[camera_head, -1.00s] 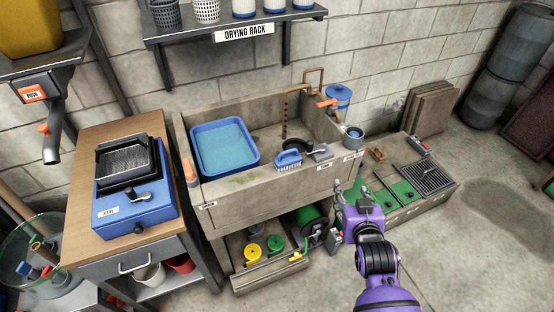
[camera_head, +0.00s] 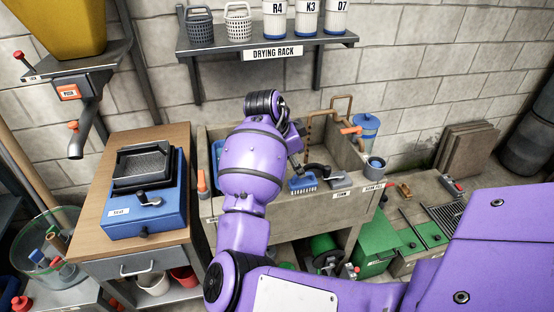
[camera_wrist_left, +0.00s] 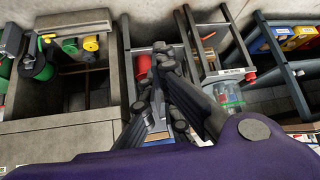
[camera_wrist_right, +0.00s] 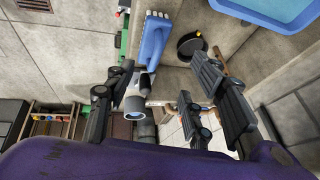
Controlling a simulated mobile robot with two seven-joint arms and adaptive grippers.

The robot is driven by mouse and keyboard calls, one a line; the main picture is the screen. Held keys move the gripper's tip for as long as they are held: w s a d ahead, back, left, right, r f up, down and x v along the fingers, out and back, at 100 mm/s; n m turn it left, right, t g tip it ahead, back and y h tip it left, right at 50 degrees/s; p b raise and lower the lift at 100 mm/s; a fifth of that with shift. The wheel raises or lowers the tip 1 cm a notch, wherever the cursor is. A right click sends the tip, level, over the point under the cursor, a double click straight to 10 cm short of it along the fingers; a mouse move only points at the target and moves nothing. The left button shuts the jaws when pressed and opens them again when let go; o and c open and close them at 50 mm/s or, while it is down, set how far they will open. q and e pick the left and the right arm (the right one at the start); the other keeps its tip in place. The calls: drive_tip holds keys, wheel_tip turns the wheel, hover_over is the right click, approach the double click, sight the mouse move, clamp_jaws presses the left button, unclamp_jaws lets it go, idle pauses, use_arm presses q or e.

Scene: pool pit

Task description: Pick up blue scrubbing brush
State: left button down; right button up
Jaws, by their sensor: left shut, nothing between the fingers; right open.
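The brush is beyond the fingertips, nearer the left finger. In the head view my right arm (camera_head: 250,170) reaches over the sink and largely hides the gripper. My left gripper (camera_wrist_left: 165,62) is shut and empty, in the left wrist view only.
A blue tray (camera_wrist_right: 262,8) in the sink is mostly hidden by my arm in the head view. A dark round thing (camera_wrist_right: 192,45) is close to the brush. A counter (camera_head: 180,140) stands left.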

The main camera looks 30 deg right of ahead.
sight(306, 181)
drive_tip(key=shift+s+f+m, duration=0.1)
drive_tip(key=shift+s+m, duration=0.4)
drive_tip(key=x, duration=0.5)
drive_tip(key=s+x, duration=0.1)
drive_tip(key=x, duration=0.1)
drive_tip(key=shift+w+f, duration=0.15)
drive_tip(key=shift+f, duration=0.35)
drive_tip(key=shift+a+r, duration=0.1)
drive_tip(key=c, duration=1.2)
